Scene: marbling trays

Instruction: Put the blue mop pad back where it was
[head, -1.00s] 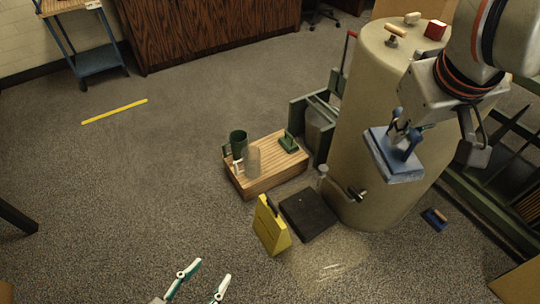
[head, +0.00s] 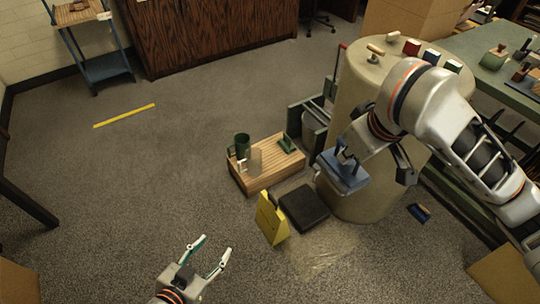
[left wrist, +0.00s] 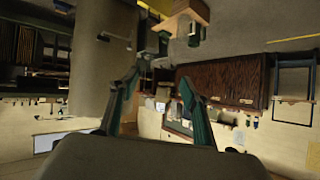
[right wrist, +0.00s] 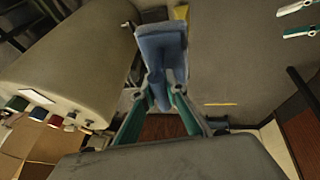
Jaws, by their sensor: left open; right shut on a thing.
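The blue mop pad (head: 342,176) is a flat blue block with a raised grip on top. My right gripper (head: 346,154) is shut on it and holds it raised, in front of the beige drum in the head view. The pad (right wrist: 162,45) also shows between the right fingers in the right wrist view. My left gripper (head: 216,247) is open and empty at the bottom of the head view. Its spread fingers (left wrist: 160,85) show in the left wrist view.
A slatted wooden platform (head: 258,184) bears a green mug (head: 242,144), a clear vessel and a green-handled tool. A black slab (head: 304,208), yellow sign (head: 271,219) and wet-looking patch (head: 322,252) lie before the drum (head: 376,205). A blue brush-like item (head: 420,212) lies right.

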